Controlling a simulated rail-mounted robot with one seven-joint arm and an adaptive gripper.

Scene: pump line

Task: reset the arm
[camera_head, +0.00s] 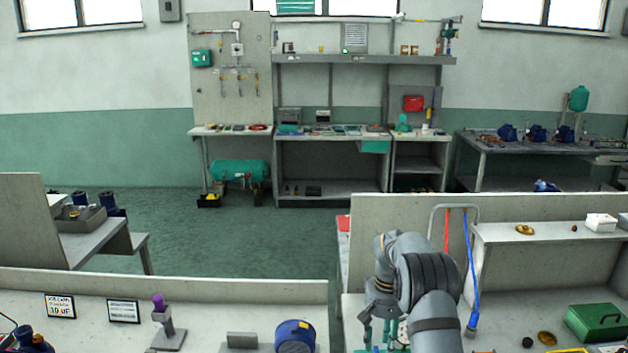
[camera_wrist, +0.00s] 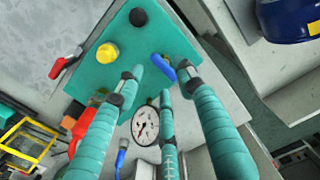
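My gripper (camera_wrist: 158,86) has teal ribbed fingers with grey tips and points down at a teal panel (camera_wrist: 118,58). The fingertips are spread apart, with nothing seen clasped between them. A blue lever (camera_wrist: 162,67) on the panel shows between the tips, close to the right one; I cannot tell whether they touch. In the head view my gripper (camera_head: 379,325) is low over the right front bench, partly hidden by my grey arm (camera_head: 428,300).
Near the fingers are a yellow knob (camera_wrist: 107,52), red-handled valves (camera_wrist: 68,64) and a round gauge (camera_wrist: 145,126). In the head view, a green toolbox (camera_head: 597,322) stands right of my arm, and red and blue hoses (camera_head: 468,270) hang close behind it. The green floor beyond is clear.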

